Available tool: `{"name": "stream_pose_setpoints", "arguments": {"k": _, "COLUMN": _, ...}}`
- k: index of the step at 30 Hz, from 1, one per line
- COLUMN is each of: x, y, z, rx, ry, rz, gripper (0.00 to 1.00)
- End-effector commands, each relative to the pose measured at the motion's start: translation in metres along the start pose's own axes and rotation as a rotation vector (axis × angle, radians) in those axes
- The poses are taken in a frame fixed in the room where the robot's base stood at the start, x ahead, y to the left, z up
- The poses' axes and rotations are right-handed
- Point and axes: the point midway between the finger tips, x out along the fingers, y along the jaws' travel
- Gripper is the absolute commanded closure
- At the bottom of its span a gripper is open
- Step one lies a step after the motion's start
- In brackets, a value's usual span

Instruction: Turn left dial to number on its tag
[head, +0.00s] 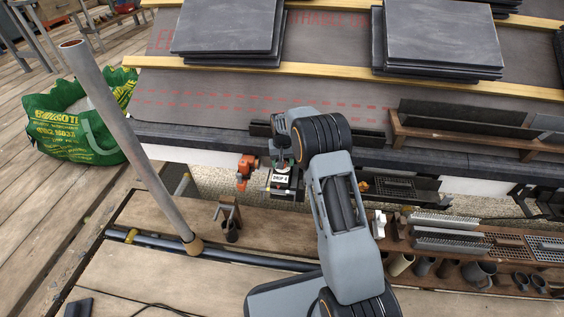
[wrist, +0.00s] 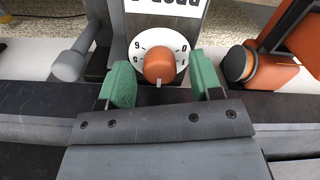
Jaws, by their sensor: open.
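The dial (wrist: 178,74) shows in the wrist view as a white numbered disc with an orange round knob (wrist: 158,64) at its middle. A pale mark shows at the disc's lower edge; the digit beside it is hidden or too small to read. My gripper (wrist: 163,82) is open, with one green finger on each side of the knob; I cannot tell whether they touch it. In the head view a white tag (head: 281,179) reads "DROP" and a digit that is too small to read surely. The tag is cut off at the top of the wrist view.
In the head view an orange tool (head: 245,167) stands just left of the dial. A grey pipe (head: 135,145) leans farther left, near a green bag (head: 72,122). Stacked slates (head: 228,30) lie on the roof behind. A shelf with fittings (head: 450,243) is at right.

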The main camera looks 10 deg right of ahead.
Motion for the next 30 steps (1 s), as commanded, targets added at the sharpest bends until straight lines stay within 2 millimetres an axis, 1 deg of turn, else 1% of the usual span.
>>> {"name": "stream_pose_setpoints", "arguments": {"k": 2, "x": 0.0000, "y": 0.0000, "z": 0.0000, "rx": 0.000, "ry": 0.000, "rz": 0.000, "gripper": 0.42}}
{"name": "stream_pose_setpoints", "arguments": {"k": 17, "x": -0.0002, "y": -0.0001, "z": 0.0000, "rx": 0.000, "ry": 0.000, "rz": 0.000, "gripper": 0.90}}
{"name": "stream_pose_setpoints", "arguments": {"k": 23, "x": -0.0011, "y": -0.0001, "z": 0.0001, "rx": 0.017, "ry": -0.001, "rz": 0.000, "gripper": 0.91}}
{"name": "stream_pose_setpoints", "arguments": {"k": 30, "x": -0.0030, "y": -0.0001, "z": 0.0003, "rx": 0.137, "ry": -0.001, "rz": 0.000, "gripper": 0.91}}
